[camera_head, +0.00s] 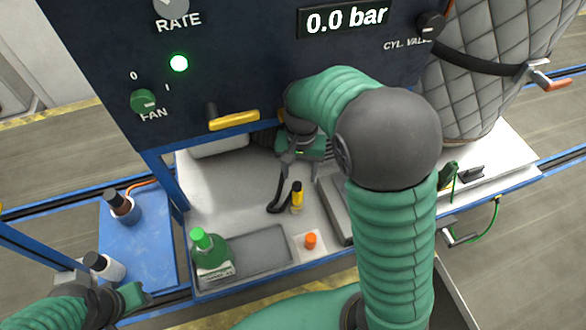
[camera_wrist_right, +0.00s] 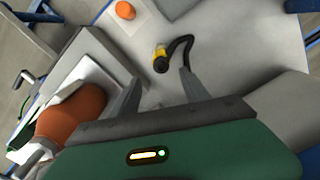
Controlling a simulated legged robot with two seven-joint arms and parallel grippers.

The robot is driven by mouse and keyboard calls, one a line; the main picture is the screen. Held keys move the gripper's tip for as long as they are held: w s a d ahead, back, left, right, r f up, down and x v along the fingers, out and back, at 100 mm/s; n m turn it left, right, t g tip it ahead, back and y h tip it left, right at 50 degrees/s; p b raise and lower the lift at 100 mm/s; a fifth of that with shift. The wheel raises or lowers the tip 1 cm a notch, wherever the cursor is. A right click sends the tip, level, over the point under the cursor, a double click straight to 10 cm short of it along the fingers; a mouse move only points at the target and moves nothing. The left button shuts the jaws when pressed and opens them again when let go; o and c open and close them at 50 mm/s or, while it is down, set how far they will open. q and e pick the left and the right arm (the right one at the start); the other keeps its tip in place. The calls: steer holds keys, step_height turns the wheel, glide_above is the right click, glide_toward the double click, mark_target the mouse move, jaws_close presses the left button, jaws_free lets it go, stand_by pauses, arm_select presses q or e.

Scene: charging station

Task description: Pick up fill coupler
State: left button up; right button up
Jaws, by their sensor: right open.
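The fill coupler (camera_head: 297,197) is a small yellow and black piece with a curved black hose, standing on the light bench top. It also shows in the right wrist view (camera_wrist_right: 160,54), ahead of the fingers, with its hose curving to the right. My right gripper (camera_head: 299,172) is above and behind the coupler in the head view, under the panel. In the right wrist view my right gripper's two fingers (camera_wrist_right: 160,90) are spread and empty, apart from the coupler. My left gripper (camera_head: 118,300) is low at the left, away from the coupler; its jaws do not show clearly.
An orange cap (camera_head: 310,241) sits near the front. The dark panel (camera_head: 240,60) overhangs the bench. Two capped bottles stand on or near the blue side shelf (camera_head: 150,245).

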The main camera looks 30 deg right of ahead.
mark_target(299, 186)
steer(key=f, duration=0.1)
steer(key=s+f, duration=0.1)
steer(key=a+f, duration=0.1)
steer(key=f, duration=0.1)
steer(key=shift+s, duration=0.2)
steer(key=shift+w+a+f, duration=0.1)
steer(key=shift+w+f, duration=0.1)
steer(key=shift+f, duration=0.4)
steer(key=shift+w+a+f, duration=0.1)
steer(key=shift+w+f, duration=0.1)
steer(key=shift+f, duration=0.4)
steer(key=f, duration=0.4)
steer(key=shift+d+f, duration=0.2)
steer(key=shift+d, duration=0.15)
steer(key=shift+d+f, duration=0.1)
steer(key=shift+f, duration=0.15)
steer(key=shift+a+r, duration=0.1)
steer(key=shift+a, duration=0.25)
steer(key=shift+c, duration=0.9)
steer(key=shift+a, duration=0.15)
steer(key=c, duration=1)
arm_select(q)
steer(key=shift+s+a, duration=0.25)
steer(key=shift+s, duration=0.3)
arm_select(e)
steer(key=shift+d, duration=0.25)
